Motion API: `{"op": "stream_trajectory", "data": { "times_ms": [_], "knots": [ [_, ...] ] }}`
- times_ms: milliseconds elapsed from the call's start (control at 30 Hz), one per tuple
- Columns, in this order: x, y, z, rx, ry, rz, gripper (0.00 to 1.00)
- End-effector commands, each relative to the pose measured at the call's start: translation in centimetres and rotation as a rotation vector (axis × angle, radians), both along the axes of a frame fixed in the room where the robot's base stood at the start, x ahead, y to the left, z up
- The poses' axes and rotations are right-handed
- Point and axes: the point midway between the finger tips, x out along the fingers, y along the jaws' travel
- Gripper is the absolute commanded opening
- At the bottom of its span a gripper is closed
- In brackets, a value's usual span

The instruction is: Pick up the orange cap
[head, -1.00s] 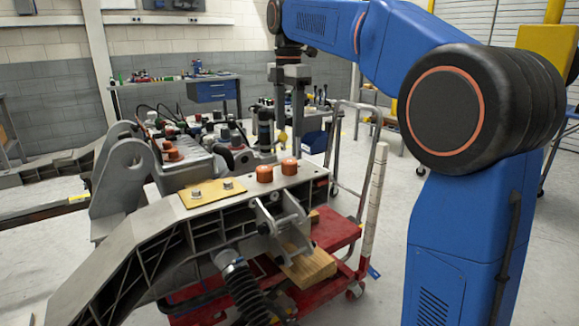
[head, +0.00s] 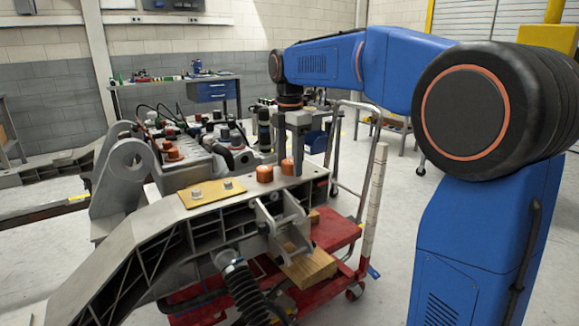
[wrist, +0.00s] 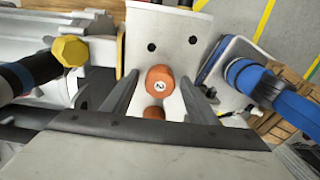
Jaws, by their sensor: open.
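Two orange caps stand side by side on the top plate of the grey chassis: a left cap (head: 265,174) and a right cap (head: 288,167). My gripper (head: 291,169) points straight down at the right cap and partly covers it. In the wrist view, one orange cap (wrist: 160,78) with a pale mark on its top sits between the two open fingers, with gaps on both sides. The other orange cap (wrist: 154,113) is partly hidden by my gripper's body. My gripper is open and holds nothing.
More orange caps (head: 172,153) sit further back left on the chassis. A yellow plate (head: 211,192) with two bolts lies left of the near caps. A grey bracket (head: 284,220) is in front. A dark cylinder with a yellow cap (wrist: 70,50) stands left in the wrist view.

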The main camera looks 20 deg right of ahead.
Motion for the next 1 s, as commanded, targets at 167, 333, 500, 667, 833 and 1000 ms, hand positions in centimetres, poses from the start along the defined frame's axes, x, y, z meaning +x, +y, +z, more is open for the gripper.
{"op": "stream_trajectory", "data": {
  "times_ms": [167,333,500,667,833,1000],
  "knots": [
    [0.00,0.01,-0.17,0.000,0.000,0.000,0.53],
    [0.00,0.01,-0.16,0.000,0.000,0.000,0.32],
    [0.00,0.01,-0.15,0.000,0.000,0.000,0.03],
    [0.00,0.01,-0.15,0.000,0.000,0.000,0.02],
    [0.00,0.00,-0.14,0.000,0.000,0.000,0.01],
    [0.04,0.01,0.75,0.000,-0.001,0.000,0.01]
  ]
}}
